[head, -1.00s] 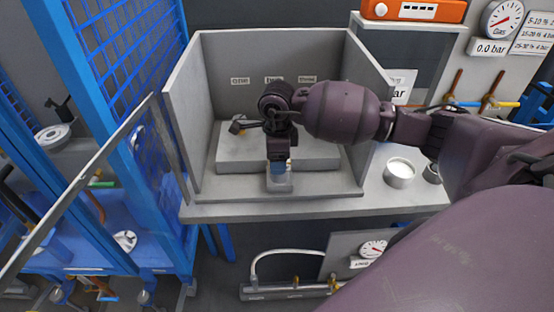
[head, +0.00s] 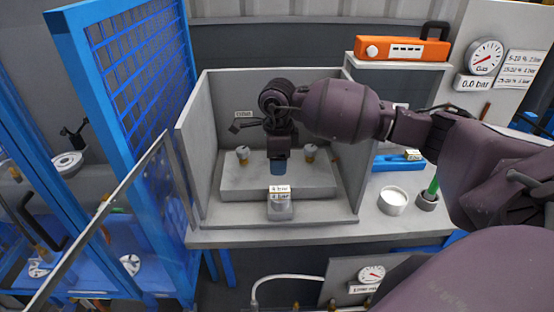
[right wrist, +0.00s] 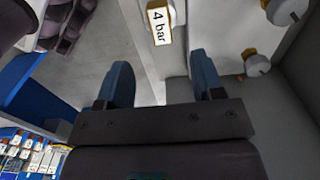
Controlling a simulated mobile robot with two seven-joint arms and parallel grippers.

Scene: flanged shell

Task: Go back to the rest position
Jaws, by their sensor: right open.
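My right gripper (head: 278,168) is inside the grey open-fronted booth (head: 187,150), pointing down above the block. In the right wrist view its two blue fingers (right wrist: 163,85) stand apart with nothing between them. A small grey holder with a "4 bar" label (head: 280,205) stands at the front of the grey block (head: 245,185); the label also shows in the right wrist view (right wrist: 158,25). The gripper is behind and above this holder, apart from it. My left gripper is not seen.
A white-filled cup (head: 392,200) and a grey cup with a green stick (head: 428,198) stand on the bench right of the booth. An orange box (head: 402,50) sits on a shelf, beside a gauge (head: 484,56). A blue mesh frame (head: 130,80) stands at left.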

